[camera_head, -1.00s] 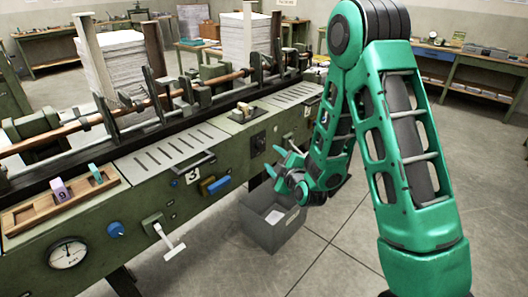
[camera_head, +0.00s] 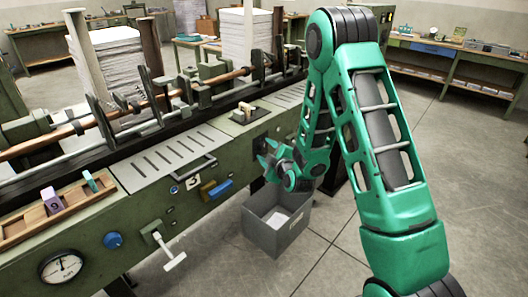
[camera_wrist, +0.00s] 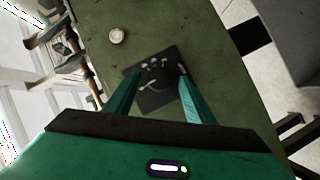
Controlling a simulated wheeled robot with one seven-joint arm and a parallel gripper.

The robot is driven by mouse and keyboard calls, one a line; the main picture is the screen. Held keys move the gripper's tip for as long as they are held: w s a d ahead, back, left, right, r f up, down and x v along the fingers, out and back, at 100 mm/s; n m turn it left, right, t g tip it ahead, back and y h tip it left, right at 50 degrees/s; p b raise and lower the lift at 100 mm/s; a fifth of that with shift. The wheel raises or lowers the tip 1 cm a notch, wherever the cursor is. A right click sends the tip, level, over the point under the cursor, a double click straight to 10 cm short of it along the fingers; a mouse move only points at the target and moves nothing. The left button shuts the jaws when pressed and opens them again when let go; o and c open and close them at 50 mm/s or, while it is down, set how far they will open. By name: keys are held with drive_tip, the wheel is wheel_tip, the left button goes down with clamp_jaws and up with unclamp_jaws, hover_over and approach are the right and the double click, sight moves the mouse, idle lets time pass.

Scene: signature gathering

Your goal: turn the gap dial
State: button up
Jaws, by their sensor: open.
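The gap dial appears to be the dark square plate with small pale marks (camera_wrist: 157,92) on the green machine front; it lies between my fingers in the wrist view. A dark knob on it is hard to make out. In the head view the dark plate (camera_head: 260,140) shows only in part, just beyond my fingers. My green gripper (camera_head: 266,157) is open and faces the machine front. In the wrist view its two fingers (camera_wrist: 158,82) stand apart on either side of the plate, with nothing held; I cannot tell whether they touch it.
A grey open bin (camera_head: 262,235) stands on the floor below my gripper. To the left, the machine front (camera_head: 140,207) carries a blue knob (camera_head: 113,240), a white-handled lever (camera_head: 170,256), a blue handle (camera_head: 219,190) and a gauge (camera_head: 61,267). The floor at right is clear.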

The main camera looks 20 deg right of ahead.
drive_tip(key=shift+c, duration=0.6)
drive_tip(key=c, duration=0.9)
drive_tip(key=shift+d, duration=0.1)
drive_tip(key=m+g, duration=0.1)
drive_tip(key=m+g+y, duration=0.1)
drive_tip(key=m, duration=0.1)
drive_tip(key=shift+d+r, duration=0.15)
drive_tip(key=shift+d, duration=0.15)
drive_tip(key=m+g+y, duration=0.2)
drive_tip(key=m, duration=0.1)
drive_tip(key=shift+w+d+r+y, duration=0.1)
drive_tip(key=shift+w+d+y, duration=0.05)
drive_tip(key=shift+d+y, duration=0.15)
drive_tip(key=m+g+y, duration=0.1)
drive_tip(key=m+y, duration=0.1)
drive_tip(key=m, duration=0.1)
drive_tip(key=shift+w+d+m+g+y, duration=0.15)
drive_tip(key=shift+d+m+g+y, duration=0.15)
drive_tip(key=shift+g+y, duration=0.1)
drive_tip(key=m+y, duration=0.2)
drive_tip(key=shift+w+d+f+m+g, duration=0.1)
drive_tip(key=shift+f+m+g, duration=0.1)
drive_tip(key=shift+m+g, duration=0.15)
drive_tip(key=shift+g+y, duration=0.25)
drive_tip(key=shift+y, duration=0.05)
